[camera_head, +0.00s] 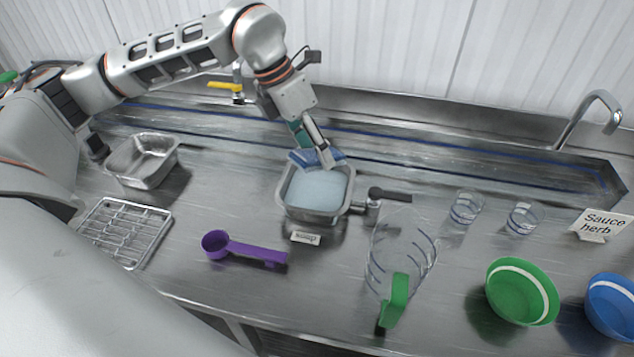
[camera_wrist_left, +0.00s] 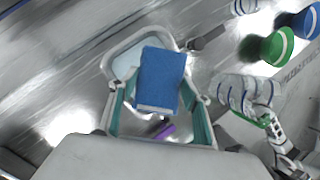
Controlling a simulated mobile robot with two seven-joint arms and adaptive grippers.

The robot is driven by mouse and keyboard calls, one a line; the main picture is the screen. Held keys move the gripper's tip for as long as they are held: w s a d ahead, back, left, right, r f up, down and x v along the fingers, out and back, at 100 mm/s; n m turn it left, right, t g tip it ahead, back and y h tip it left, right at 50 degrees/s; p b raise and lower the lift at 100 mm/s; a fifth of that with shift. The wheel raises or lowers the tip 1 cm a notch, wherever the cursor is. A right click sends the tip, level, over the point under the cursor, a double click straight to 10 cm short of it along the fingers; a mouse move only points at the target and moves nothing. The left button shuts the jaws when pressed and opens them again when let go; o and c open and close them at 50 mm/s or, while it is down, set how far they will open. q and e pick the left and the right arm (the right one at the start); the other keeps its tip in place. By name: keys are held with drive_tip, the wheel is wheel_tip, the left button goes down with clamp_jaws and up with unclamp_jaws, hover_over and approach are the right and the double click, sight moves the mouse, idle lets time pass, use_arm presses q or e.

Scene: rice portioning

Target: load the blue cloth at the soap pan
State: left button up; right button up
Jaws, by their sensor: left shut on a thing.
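The blue cloth (camera_wrist_left: 160,78) is a folded rectangular pad. It shows in the head view (camera_head: 303,160) at the back rim of the soap pan. My left gripper (camera_head: 322,156) is shut on the cloth, with teal fingers along its sides in the left wrist view (camera_wrist_left: 160,112). The soap pan (camera_head: 318,216) is a metal pan of pale blue liquid with a small label in front. The cloth is over the pan's far side; whether it touches the liquid I cannot tell. What looks like my right gripper (camera_wrist_left: 280,138) is small at the wrist view's right.
An empty metal pan (camera_head: 142,163) and a wire rack (camera_head: 124,232) are left. A purple scoop (camera_head: 245,249) lies in front. A clear jug (camera_head: 402,256), two small glasses (camera_head: 466,207), a green bowl (camera_head: 521,292) and a blue bowl (camera_head: 612,305) are right. A sink trough runs behind.

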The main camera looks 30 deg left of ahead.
sight(314, 152)
use_arm(q)
drive_tip(key=shift+r, duration=0.1)
wheel_tip(314, 152, up, 2)
drive_tip(key=shift+p, duration=0.75)
drive_tip(key=shift+r+p, duration=0.3)
drive_tip(key=shift+r, duration=0.65)
drive_tip(key=shift+f, duration=0.1)
